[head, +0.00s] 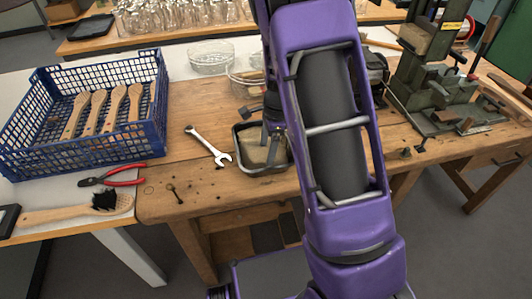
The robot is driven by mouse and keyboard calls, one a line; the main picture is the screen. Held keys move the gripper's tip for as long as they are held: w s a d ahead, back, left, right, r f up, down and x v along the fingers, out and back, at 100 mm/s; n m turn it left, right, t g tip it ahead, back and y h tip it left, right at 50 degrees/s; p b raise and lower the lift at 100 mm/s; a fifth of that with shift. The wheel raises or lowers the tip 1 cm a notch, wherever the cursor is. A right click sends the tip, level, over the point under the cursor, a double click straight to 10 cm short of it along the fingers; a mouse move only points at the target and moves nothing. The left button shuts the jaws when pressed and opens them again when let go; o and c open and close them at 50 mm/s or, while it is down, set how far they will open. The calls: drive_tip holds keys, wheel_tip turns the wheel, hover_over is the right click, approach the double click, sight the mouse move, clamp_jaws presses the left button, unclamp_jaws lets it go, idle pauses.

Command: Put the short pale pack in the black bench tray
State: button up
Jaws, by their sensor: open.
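The black bench tray (239,157) sits on the wooden workbench near its front edge, just left of my purple arm. A pale tan shape (256,154) shows inside its rim. It may be the short pale pack, but I cannot tell it surely from the tray's floor. My gripper (270,139) is over the tray, pointing down, with its jaws open. My arm hides the tray's right side and most of the gripper. I cannot tell whether the fingers touch anything. No other short pale pack is clearly visible.
A wrench (208,146) lies left of the tray. A blue crate (130,140) holds several wooden brush handles. Red pliers (112,176) and a black-bristled brush (75,210) lie in front of it. A glass dish (211,58) stands behind. A green machine (425,75) stands at right.

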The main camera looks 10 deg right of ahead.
wheel_tip(320, 180, up, 9)
drive_tip(key=d+p, duration=0.1)
drive_tip(key=shift+d, duration=0.2)
